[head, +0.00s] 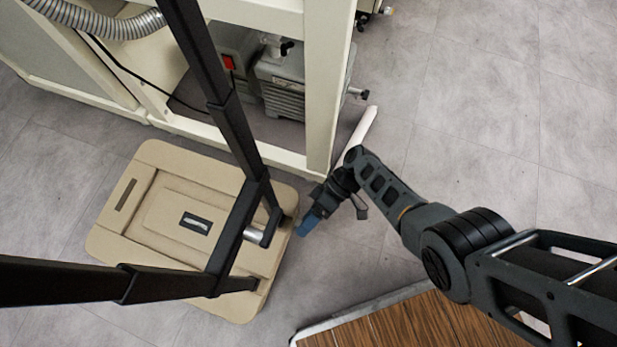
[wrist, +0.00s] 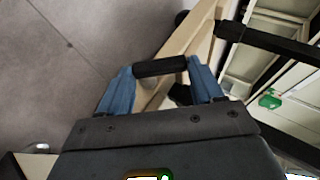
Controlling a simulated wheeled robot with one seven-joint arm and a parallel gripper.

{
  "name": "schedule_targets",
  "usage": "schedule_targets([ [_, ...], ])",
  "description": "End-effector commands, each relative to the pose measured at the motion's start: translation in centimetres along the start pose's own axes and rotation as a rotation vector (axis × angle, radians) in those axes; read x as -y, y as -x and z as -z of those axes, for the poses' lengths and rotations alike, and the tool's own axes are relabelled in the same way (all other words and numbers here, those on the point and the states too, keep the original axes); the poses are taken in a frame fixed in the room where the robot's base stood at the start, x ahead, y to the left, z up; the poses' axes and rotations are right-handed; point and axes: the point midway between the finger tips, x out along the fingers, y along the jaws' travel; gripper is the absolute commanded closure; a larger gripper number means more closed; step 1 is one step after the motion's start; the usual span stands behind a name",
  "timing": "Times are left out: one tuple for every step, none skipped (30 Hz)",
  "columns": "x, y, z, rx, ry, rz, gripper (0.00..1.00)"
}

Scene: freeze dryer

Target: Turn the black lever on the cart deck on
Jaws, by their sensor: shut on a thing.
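The beige cart deck (head: 160,215) lies low on the floor at left, with a black folding handle frame (head: 235,130) rising from it. My gripper (head: 306,226), with blue fingers, is at the deck's right edge. In the wrist view the black lever (wrist: 160,66) lies crosswise between the two blue fingers of my gripper (wrist: 163,78), which are shut on it. The deck's beige edge (wrist: 200,42) shows just behind the lever. In the head view the gripper hides most of the lever, so its angle is hard to read there.
A cream frame (head: 318,80) with a grey pump (head: 283,88) inside stands behind the cart. A wooden top with a metal edge (head: 400,318) is at the bottom. Grey floor is clear at upper right.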

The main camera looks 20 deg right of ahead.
Motion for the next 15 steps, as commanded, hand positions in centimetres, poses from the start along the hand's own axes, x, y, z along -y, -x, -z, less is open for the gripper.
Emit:
schedule_targets([
  [0.04,-0.08,-0.14,0.003,-0.002,0.003,0.65],
  [0.04,-0.09,-0.14,0.003,-0.002,0.003,0.65],
  [0.04,-0.09,-0.15,0.003,-0.002,0.003,0.65],
  [0.04,-0.09,-0.15,0.003,-0.002,0.003,0.65],
  [0.04,-0.09,-0.16,0.003,-0.002,0.003,0.65],
  [0.04,-0.1,-0.16,0.003,-0.002,0.003,0.65],
  [0.04,-0.1,-0.16,0.003,-0.002,0.002,0.65],
  [0.04,-0.1,-0.17,0.003,-0.002,0.002,0.65],
  [0.04,-0.11,-0.17,0.003,-0.002,0.002,0.65],
  [0.04,-0.11,-0.17,0.003,-0.002,0.002,0.32],
  [0.04,-0.11,-0.18,0.003,-0.002,0.002,0.29],
  [0.04,-0.11,-0.17,0.003,-0.002,0.002,0.26],
  [0.04,-0.1,-0.16,0.003,-0.002,0.002,0.23],
  [0.03,-0.09,-0.15,0.003,-0.002,0.002,0.2],
  [0.03,-0.08,-0.13,0.002,-0.002,0.001,0.16],
])
